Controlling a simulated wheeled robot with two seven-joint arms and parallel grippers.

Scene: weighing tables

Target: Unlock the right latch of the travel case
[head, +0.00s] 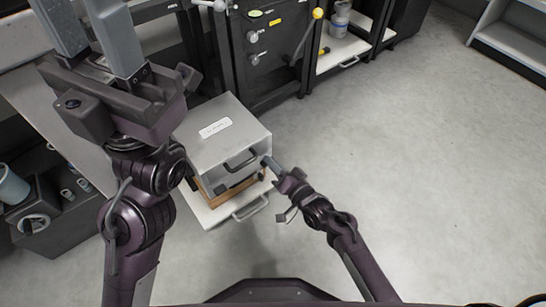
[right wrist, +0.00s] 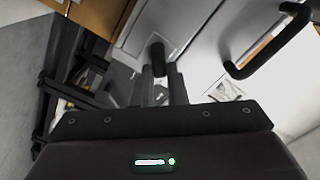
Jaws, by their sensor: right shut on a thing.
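The grey travel case (head: 206,140) has a white label on its lid and a dark handle (head: 241,160) on its front; the handle also shows in the right wrist view (right wrist: 270,48). My right gripper (head: 270,164) reaches the right end of the case front. In the right wrist view its two fingers (right wrist: 160,80) are closed around the dark right latch (right wrist: 157,54), whose end shows beyond them. The lower part of the latch is hidden by the fingers. My left gripper (head: 91,28) is raised at upper left, its two grey fingers apart, nothing seen between them.
The case stands over a wooden block (head: 228,199) on a white pulled-out shelf (head: 216,218) with a handle. Dark cabinets (head: 268,50) stand behind, and another white pulled-out shelf (head: 343,52) holds a grey canister (head: 340,18). The floor at right is clear.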

